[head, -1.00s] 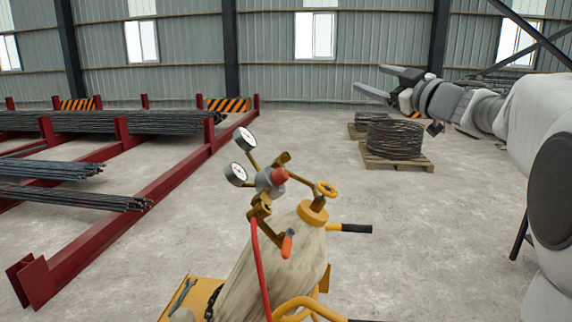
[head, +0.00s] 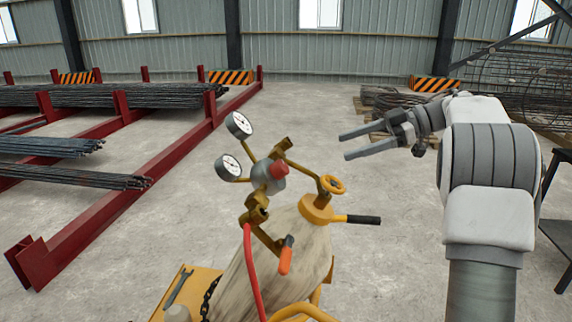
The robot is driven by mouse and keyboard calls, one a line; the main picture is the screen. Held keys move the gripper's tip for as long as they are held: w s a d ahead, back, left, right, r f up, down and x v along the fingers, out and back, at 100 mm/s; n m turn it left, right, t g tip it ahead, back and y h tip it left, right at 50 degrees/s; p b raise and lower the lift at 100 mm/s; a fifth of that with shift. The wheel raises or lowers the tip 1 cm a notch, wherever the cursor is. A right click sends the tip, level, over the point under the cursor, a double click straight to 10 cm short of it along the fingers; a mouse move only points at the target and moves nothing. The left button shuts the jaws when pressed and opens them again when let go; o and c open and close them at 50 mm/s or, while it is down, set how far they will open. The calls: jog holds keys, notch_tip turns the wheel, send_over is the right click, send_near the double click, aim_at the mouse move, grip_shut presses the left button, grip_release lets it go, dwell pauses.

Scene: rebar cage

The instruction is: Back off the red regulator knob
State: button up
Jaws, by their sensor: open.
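The red regulator knob (head: 279,169) sits on the front of a grey regulator body (head: 264,178), on brass fittings above a tilted gas cylinder (head: 281,262). Two round white-faced gauges (head: 238,125) stand to its upper left. My gripper (head: 342,145) is open and empty, to the right of the knob and a little higher in the picture. Its two fingers point left and are apart from the knob.
A red hose (head: 250,272) and an orange-handled lever (head: 286,256) hang below the regulator. A black-gripped handle (head: 362,219) sticks out right. The yellow cart (head: 207,291) carries a wrench and chain. Red racks (head: 120,205) with rebar stand left. Wire coils (head: 395,102) lie behind my gripper.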

aim_at(285, 166)
jog(key=x, duration=1.5)
jog(key=shift+a+f+b, duration=0.1)
jog(key=shift+a+b, duration=0.25)
grip_shut()
